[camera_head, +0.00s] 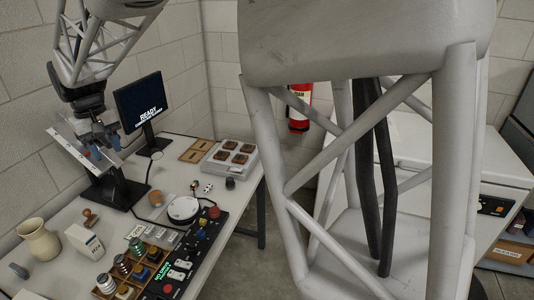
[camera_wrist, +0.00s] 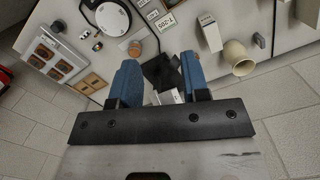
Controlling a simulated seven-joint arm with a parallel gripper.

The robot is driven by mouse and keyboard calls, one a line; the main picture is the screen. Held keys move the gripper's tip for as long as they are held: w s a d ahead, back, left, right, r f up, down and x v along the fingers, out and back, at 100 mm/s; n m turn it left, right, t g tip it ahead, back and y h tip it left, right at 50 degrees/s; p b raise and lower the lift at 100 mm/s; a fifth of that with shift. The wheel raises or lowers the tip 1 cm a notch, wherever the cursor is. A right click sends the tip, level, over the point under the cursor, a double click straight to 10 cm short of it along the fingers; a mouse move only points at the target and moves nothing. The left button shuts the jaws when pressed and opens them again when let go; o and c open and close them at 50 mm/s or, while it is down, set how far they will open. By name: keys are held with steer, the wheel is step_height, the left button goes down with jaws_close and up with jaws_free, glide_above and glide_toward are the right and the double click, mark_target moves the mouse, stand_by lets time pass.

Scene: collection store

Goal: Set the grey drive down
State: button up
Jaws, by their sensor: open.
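My gripper (camera_head: 101,148) is at the left in the head view, above the table by the monitor. Its two blue fingers also show in the wrist view (camera_wrist: 160,60), spread apart. A small light grey piece (camera_wrist: 171,97) shows between the fingers near their base; I cannot tell whether it is the grey drive or something beyond. A small dark grey object (camera_head: 18,271) stands on the table left of the jug; it also shows in the wrist view (camera_wrist: 259,40). I cannot tell whether it is the drive.
A black stand (camera_head: 112,190) is below my gripper, near the monitor (camera_head: 139,104). A cream jug (camera_head: 38,241), a white box (camera_head: 84,242), a round white dial (camera_head: 183,209), a control panel (camera_head: 191,258) and a tray with brown squares (camera_head: 219,168) crowd the table.

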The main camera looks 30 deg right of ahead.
steer(key=s+d+r+m+t, duration=0.2)
steer(key=s+d+r+m, duration=0.1)
steer(key=s+d, duration=1.4)
steer(key=s+d+f+m, duration=0.1)
steer(key=s+d+f, duration=0.2)
steer(key=s, duration=0.6)
steer(key=s+d+f+t, duration=0.1)
steer(key=s+d+f, duration=0.2)
steer(key=s+d, duration=0.3)
steer(key=shift+s+d+f+m+t, duration=0.2)
steer(key=shift+s+f+m+t, duration=0.15)
steer(key=shift+s, duration=1.15)
steer(key=shift+r, duration=0.15)
stand_by(3.1)
